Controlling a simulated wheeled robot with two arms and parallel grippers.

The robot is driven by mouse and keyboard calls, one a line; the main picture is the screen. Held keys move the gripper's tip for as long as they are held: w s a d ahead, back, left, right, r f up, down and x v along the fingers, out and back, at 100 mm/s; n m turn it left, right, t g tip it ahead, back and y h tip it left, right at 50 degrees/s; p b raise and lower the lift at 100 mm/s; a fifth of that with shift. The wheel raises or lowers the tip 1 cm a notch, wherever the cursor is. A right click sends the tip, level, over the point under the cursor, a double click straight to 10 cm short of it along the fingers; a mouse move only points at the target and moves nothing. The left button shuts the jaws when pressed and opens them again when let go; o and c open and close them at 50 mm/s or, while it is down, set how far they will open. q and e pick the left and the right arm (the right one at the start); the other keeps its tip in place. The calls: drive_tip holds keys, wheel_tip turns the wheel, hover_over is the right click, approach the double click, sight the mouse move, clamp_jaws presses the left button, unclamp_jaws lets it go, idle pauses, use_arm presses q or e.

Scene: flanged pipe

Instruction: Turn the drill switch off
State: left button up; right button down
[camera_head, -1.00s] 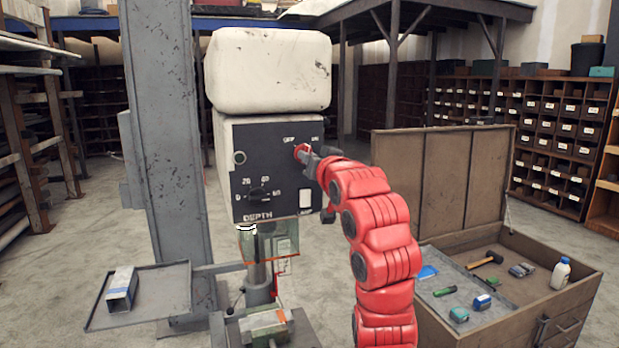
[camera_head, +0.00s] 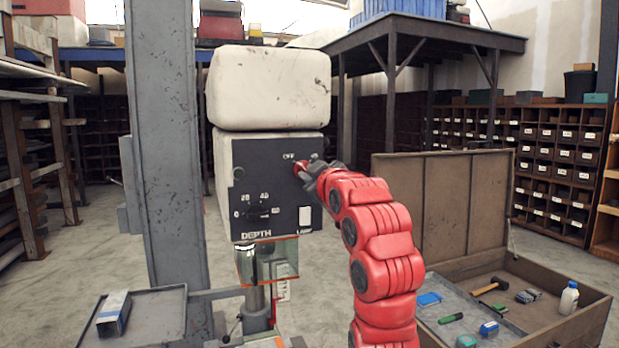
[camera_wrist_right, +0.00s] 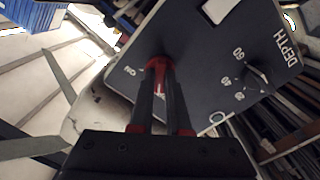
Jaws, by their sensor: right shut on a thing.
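The drill press has a dark control panel (camera_head: 262,190) with OFF lettering at its top and a DEPTH dial (camera_head: 257,212) lower down. The red switch (camera_head: 300,168) sits at the panel's upper right, below the OFF lettering. My right gripper (camera_head: 306,172) is at the switch and is shut on it. In the right wrist view, the two fingers of the right gripper (camera_wrist_right: 160,90) reach the red switch (camera_wrist_right: 158,66), and the fingers hide part of it. The ON lettering shows beside it there. My left gripper is not in view.
A grey column (camera_head: 165,130) stands left of the drill head. A small tray (camera_head: 150,318) with a metal block (camera_head: 114,313) is at lower left. An open wooden chest (camera_head: 570,325) with tools is at right. Open floor lies between.

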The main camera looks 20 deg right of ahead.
drive_tip(key=shift+r+n, duration=0.1)
drive_tip(key=shift+n, duration=0.7)
drive_tip(key=c, duration=0.9)
unclamp_jaws()
drive_tip(key=s+b, duration=0.2)
drive_tip(key=s, duration=0.3)
drive_tip(key=s+b, duration=0.2)
drive_tip(key=s, duration=0.4)
drive_tip(key=s+b, duration=0.1)
drive_tip(key=s, duration=0.5)
drive_tip(key=shift+s+d+b, duration=0.2)
drive_tip(key=shift+d+b, duration=0.1)
drive_tip(key=shift+b, duration=0.1)
drive_tip(key=shift+w, duration=0.1)
